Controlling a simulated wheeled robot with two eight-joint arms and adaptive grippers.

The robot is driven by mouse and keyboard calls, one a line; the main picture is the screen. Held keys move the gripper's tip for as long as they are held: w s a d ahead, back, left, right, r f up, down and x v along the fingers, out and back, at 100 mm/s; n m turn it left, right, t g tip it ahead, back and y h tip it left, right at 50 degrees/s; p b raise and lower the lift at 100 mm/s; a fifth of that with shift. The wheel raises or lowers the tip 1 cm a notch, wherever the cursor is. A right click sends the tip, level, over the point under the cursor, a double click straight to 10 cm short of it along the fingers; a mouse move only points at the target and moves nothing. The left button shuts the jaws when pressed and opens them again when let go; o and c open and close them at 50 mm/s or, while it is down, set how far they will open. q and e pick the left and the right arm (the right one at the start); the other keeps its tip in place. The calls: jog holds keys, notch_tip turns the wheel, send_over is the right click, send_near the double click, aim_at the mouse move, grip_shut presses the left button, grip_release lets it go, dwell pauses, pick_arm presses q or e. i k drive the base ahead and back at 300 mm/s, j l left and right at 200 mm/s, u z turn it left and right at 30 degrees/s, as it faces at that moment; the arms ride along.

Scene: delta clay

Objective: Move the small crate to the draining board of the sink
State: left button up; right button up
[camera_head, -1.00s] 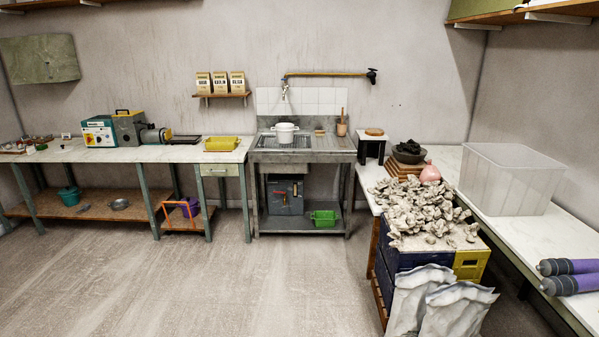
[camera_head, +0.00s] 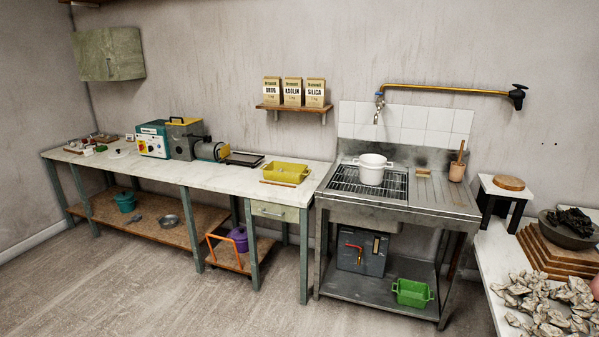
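Two small crate-like containers show. A yellow one (camera_head: 286,173) sits on the white worktop, left of the sink. A green one (camera_head: 412,293) with side handles stands on the metal shelf under the sink. The sink unit (camera_head: 345,208) is grey metal, with a dark wire rack over its basin. Its ribbed draining board (camera_head: 450,193) is on the right side. Neither of my grippers is in view.
A white pot (camera_head: 372,170) stands on the rack. A blue-grey box (camera_head: 362,251) is beside the green container under the sink. A small stool (camera_head: 504,196) and a table with pale lumps (camera_head: 545,304) are to the right. The floor (camera_head: 150,285) in front is clear.

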aim_at(441, 192)
jog(key=i+j+u, duration=0.25)
jog(key=i+u, duration=0.15)
jog(key=i, duration=0.75)
jog(key=i+u, duration=0.35)
jog(key=i, duration=0.75)
jog(key=i+z, duration=0.3)
jog(key=i, duration=0.15)
jog(key=i+z, duration=0.35)
jog(key=i+j+z, duration=0.3)
jog(key=i, duration=0.2)
jog(key=i+j+z, duration=0.35)
jog(key=i+l, duration=0.05)
